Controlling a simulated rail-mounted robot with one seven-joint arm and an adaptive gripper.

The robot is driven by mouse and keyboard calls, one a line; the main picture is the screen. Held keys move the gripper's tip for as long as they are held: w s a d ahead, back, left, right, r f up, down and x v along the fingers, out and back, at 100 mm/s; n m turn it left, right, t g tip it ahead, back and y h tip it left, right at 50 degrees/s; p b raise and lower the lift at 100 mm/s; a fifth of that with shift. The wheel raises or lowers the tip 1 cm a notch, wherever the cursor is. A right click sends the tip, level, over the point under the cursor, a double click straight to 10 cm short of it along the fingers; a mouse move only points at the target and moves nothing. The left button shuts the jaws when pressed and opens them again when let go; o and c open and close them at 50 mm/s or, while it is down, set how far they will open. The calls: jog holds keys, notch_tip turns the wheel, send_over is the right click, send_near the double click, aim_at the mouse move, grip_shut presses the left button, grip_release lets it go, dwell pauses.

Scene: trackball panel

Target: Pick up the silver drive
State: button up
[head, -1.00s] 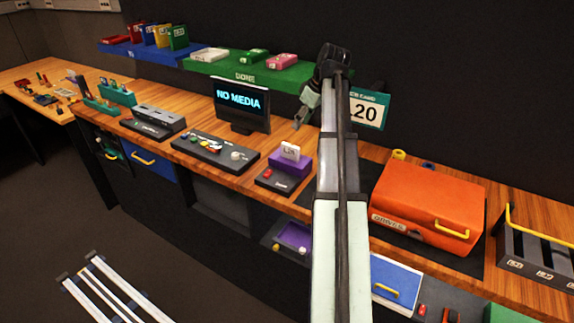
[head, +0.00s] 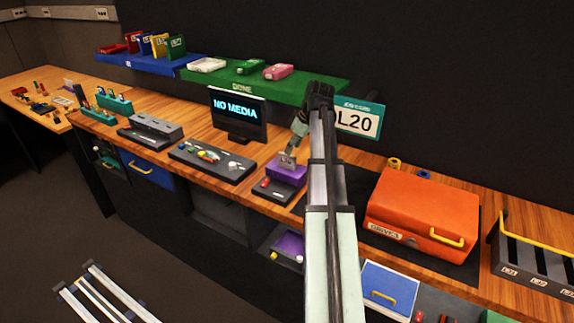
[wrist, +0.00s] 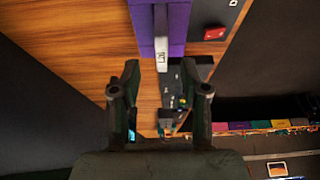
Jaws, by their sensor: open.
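The silver drive (wrist: 162,42) stands in a slot of the purple dock (wrist: 178,18) in the wrist view, with a small label on its end. In the head view the silver drive (head: 286,161) shows on top of the purple dock (head: 290,175), partly overlapped by my gripper. My gripper (wrist: 160,92) is open and empty. Its two fingers are spread to either side of the drive's line, and the drive lies ahead of the fingertips, apart from them. In the head view my gripper (head: 293,148) is just above the dock.
The monitor (head: 238,110) reading "NO MEDIA" and the trackball panel (head: 212,160) stand left of the dock. A green shelf (head: 320,84) hangs behind, with a sign (head: 357,118) beside it. An orange case (head: 423,205) is on the right.

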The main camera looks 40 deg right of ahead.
aim_at(287, 166)
jog(key=shift+p+x, duration=1)
jog(key=shift+x, duration=1.8)
jog(key=shift+a, duration=0.1)
jog(key=shift+r, duration=0.1)
grip_shut()
